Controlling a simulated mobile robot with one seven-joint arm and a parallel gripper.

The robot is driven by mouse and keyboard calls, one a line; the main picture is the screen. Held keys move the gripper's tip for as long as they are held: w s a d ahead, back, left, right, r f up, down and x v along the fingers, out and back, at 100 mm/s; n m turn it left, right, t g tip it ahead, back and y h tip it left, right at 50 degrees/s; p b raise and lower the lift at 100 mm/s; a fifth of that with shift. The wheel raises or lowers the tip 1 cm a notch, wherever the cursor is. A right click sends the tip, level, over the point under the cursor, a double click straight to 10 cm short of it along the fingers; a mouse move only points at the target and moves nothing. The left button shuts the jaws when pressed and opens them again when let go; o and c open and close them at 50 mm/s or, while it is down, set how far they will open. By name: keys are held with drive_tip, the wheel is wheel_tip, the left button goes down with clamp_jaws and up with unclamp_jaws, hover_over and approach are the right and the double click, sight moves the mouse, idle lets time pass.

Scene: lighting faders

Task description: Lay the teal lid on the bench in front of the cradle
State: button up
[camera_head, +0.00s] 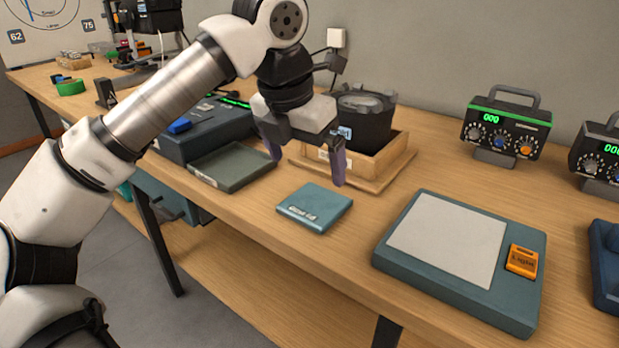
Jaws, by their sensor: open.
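The teal lid (315,208), a flat square piece with white lettering on its front edge, lies on the wooden bench (270,222) near the front edge. Behind it is a wooden cradle (375,170) holding a dark round container (365,122). The lid lies in front of the cradle, apart from it. My gripper (306,170) is open, its two purple fingers pointing down. It is above and behind the lid, in front of the cradle, and nothing shows between the fingers. My gripper hides part of the cradle and container.
A dark green-grey tray (232,167) lies left of the lid. A teal pad with a grey top (448,236) and an orange switch (522,261) is at right. Meters (505,127) stand at the back right. Bare bench lies between the lid and the pad.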

drive_tip(key=shift+v, duration=1.75)
